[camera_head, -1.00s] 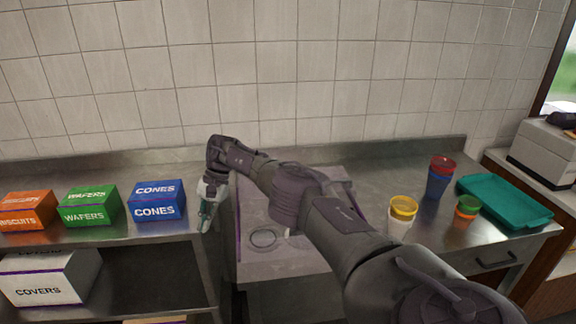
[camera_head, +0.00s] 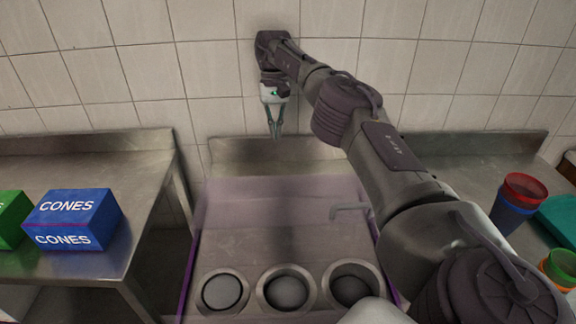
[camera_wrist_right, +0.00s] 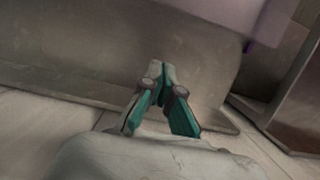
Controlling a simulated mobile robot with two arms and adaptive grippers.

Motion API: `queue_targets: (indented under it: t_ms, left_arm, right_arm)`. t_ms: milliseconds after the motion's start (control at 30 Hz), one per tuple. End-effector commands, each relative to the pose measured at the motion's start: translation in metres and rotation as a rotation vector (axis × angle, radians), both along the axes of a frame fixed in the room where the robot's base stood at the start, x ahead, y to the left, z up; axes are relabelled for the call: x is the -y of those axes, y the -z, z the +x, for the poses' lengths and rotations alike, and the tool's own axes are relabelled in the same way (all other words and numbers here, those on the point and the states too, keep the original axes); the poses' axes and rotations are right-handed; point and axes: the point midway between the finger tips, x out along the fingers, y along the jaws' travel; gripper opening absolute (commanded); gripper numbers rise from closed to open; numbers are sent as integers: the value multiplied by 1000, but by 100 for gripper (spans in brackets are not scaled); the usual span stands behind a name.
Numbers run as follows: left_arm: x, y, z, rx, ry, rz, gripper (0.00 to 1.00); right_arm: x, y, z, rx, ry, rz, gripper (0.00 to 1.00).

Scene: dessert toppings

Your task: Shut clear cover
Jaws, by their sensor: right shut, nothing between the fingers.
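The clear cover (camera_head: 280,196) is a see-through, purple-tinted panel at the back of the steel topping station in the head view; how far it is tilted is hard to tell. A bent handle (camera_head: 350,208) shows near its right side. Round topping wells (camera_head: 290,288) show in front of it. My right gripper (camera_head: 275,135) is shut and empty, pointing down behind the panel, near the tiled wall. In the right wrist view its fingertips (camera_wrist_right: 155,68) meet, and part of the tinted cover (camera_wrist_right: 225,20) shows at the top. My left gripper is out of view.
A blue CONES box (camera_head: 75,220) and a green box (camera_head: 10,218) stand on the left counter. Stacked red and blue cups (camera_head: 515,200), a teal tray (camera_head: 560,222) and a green and orange cup (camera_head: 560,268) are at right. A gap separates the counters.

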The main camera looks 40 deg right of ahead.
Motion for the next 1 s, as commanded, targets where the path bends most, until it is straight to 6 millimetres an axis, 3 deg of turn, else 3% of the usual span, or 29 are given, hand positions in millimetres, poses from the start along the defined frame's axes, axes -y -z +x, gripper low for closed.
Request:
queue_targets:
  t_ms: [200,367,700,1000]
  left_arm:
    - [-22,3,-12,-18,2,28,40]
    - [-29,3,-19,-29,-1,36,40]
    - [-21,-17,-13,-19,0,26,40]
    - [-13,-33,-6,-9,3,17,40]
  right_arm:
    - [-2,12,-1,-1,-2,0,0]
    - [-4,32,-6,-3,-1,0,0]
    - [-18,101,-21,-4,-1,2,0]
    - [-35,97,-41,1,-2,1,0]
